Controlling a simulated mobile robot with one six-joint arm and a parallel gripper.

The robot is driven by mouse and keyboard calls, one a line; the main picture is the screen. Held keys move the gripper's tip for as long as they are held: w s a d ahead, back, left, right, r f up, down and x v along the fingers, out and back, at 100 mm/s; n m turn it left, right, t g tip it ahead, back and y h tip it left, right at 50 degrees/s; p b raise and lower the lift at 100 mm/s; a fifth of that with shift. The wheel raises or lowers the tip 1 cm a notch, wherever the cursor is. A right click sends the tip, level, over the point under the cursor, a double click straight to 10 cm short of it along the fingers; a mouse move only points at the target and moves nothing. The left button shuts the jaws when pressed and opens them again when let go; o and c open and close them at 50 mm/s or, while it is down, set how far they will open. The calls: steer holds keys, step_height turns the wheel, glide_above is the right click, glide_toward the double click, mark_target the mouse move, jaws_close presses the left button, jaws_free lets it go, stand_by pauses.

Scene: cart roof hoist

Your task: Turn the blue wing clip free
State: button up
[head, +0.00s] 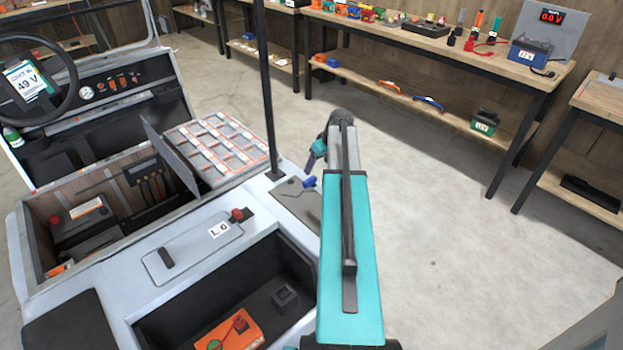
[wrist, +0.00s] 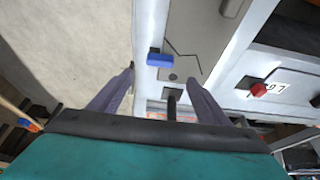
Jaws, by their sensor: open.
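The blue wing clip (head: 309,182) sits on a grey plate (head: 297,203) at the cart's edge, by the foot of a black roof post (head: 266,85). In the wrist view the clip (wrist: 159,59) shows as a blue block just beyond the fingertips, between their lines. My gripper (wrist: 163,75) is open and empty, its two purple fingers spread apart. In the head view my gripper (head: 316,157) is partly hidden behind my arm, a little beyond the clip. I cannot tell how high the fingers are above the plate.
A red switch (head: 238,214) stands on the cart deck left of the plate. An open bay (head: 227,300) lies in front, and a tilted lid (head: 170,157) stands farther left. The floor (head: 440,220) to the right is clear up to the workbench (head: 440,47).

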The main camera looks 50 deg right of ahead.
mark_target(310, 180)
steer(key=p+x, duration=0.2)
steer(key=x, duration=0.9)
steer(key=shift+f, duration=0.25)
steer(key=c, duration=1.1)
steer(key=shift+o, duration=0.2)
